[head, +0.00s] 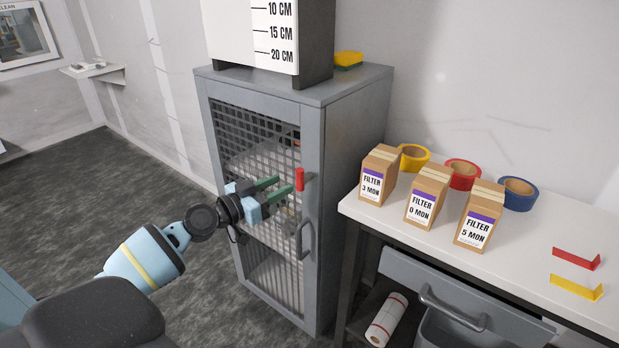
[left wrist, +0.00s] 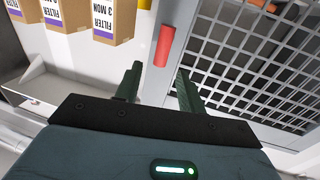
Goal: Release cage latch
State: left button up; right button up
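The grey cage cabinet (head: 312,205) has a mesh door (head: 262,150), which is shut. The red latch handle (head: 299,179) stands upright at the door's right edge. It also shows in the left wrist view (left wrist: 164,45), just beyond and between my fingertips. A grey pull handle (head: 304,240) is below the latch. My left gripper (head: 283,187) is in front of the door, just left of the latch. Its two green fingers are apart, with nothing visible between them, and they also show in the left wrist view (left wrist: 160,80). My right gripper is not in view.
A white bench (head: 400,218) stands right of the cabinet, with several filter boxes (head: 426,197) and yellow, red and blue tape rolls (head: 518,194). Its drawer (head: 450,300) is below. A yellow sponge (head: 348,59) lies on the cabinet top. Floor is free at left.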

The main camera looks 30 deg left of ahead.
aim_at(297, 176)
pick_arm(q)
jog(key=shift+a, duration=0.15)
jog(key=shift+p+x, duration=0.5)
jog(key=shift+x, duration=3.4)
jog(key=shift+f, duration=0.1)
grip_shut()
